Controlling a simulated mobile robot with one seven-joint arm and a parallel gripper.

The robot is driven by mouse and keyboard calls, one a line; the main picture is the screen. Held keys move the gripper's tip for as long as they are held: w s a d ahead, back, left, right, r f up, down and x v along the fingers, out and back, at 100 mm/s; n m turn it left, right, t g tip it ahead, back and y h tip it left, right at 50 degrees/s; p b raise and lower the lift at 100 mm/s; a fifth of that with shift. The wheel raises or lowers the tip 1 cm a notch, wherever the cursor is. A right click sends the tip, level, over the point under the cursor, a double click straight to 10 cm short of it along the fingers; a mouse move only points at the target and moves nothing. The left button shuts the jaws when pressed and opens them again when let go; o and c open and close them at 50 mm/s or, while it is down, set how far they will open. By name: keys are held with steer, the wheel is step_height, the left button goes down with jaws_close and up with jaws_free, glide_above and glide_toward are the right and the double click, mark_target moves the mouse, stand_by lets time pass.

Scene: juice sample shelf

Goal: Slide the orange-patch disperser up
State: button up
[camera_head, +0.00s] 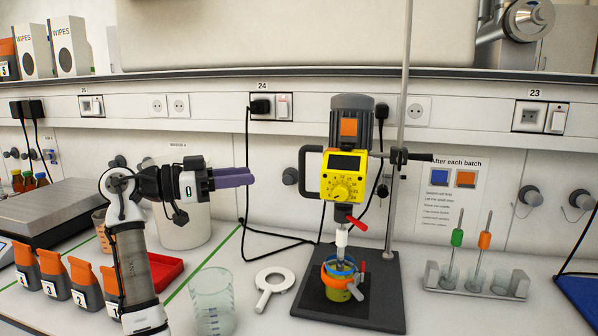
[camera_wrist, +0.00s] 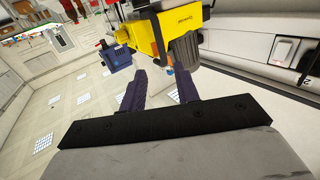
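The disperser (camera_head: 328,186) has a yellow body with a dark display and dial. Its grey motor housing (camera_head: 366,126) carries an orange patch (camera_head: 348,127). It is clamped to a vertical rod (camera_head: 398,140), and its shaft reaches down towards a cup (camera_head: 338,292) on the black base plate (camera_head: 375,316). A black loop handle (camera_head: 304,172) sticks out on its left. My gripper (camera_head: 252,177) is left of the disperser, at about the height of its yellow body, with a gap between them. In the wrist view its purple fingers (camera_wrist: 160,82) are apart and empty, with the yellow body (camera_wrist: 178,32) beyond.
A rack (camera_head: 436,279) with green- and orange-marked rods is at right. A black cable (camera_head: 246,170) hangs behind, between gripper and disperser in the picture.

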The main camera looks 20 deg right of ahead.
mark_target(302, 193)
steer(key=d+p, duration=0.3)
steer(key=d, duration=1)
steer(key=shift+d+p, duration=0.15)
steer(key=shift+p, duration=0.2)
jaws_close()
